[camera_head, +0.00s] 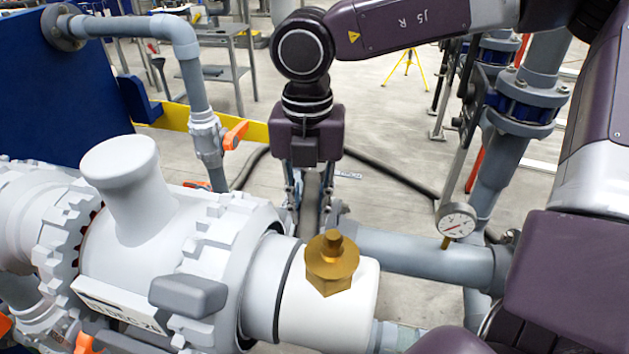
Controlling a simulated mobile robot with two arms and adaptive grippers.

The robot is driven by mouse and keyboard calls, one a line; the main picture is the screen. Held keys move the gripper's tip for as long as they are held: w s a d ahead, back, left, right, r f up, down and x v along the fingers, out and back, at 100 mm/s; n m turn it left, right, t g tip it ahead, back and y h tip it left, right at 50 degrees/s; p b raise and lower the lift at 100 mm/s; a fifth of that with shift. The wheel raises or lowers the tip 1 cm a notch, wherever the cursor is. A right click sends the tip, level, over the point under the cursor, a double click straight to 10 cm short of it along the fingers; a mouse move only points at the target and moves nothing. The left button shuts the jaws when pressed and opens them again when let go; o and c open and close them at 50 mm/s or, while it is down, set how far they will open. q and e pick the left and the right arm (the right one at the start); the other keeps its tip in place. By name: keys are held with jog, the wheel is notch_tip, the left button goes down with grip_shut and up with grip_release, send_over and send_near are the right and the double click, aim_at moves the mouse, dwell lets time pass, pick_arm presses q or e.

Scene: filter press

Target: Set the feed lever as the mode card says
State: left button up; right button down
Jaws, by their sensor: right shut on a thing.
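My right gripper (310,192) points down behind the white pump body, at the grey pipe. It is shut on a grey upright bar (312,203) between its fingers, which appears to be the feed lever. The lever's lower end and pivot are hidden behind the pump body and the brass fitting. My left gripper is not in view.
The pump body (130,225) fills the lower left, with a brass plug (332,262) on its end. A pressure gauge (456,221) stands on the grey pipe (420,254). An orange-handled valve (207,138) is on the left pipe. A black hose (390,182) crosses the floor.

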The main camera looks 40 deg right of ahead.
jog(key=shift+w+a+f+m+b, duration=0.1)
jog(key=shift+w+a+m+b, duration=0.25)
jog(key=shift+a+m+b, duration=0.15)
pick_arm(q)
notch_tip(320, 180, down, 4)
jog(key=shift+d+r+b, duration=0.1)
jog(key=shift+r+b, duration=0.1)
jog(key=shift+b, duration=0.7)
pick_arm(e)
jog(key=shift+w+a+m, duration=0.35)
jog(key=shift+w+m, duration=0.1)
jog(key=shift+m, duration=0.45)
jog(key=c, duration=2.1)
grip_release()
jog(key=o, duration=0.7)
jog(key=shift+w+a, duration=0.3)
jog(key=shift+w, duration=0.05)
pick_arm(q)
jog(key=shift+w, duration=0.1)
pick_arm(e)
jog(key=shift+s, duration=0.15)
jog(key=shift+d, duration=0.15)
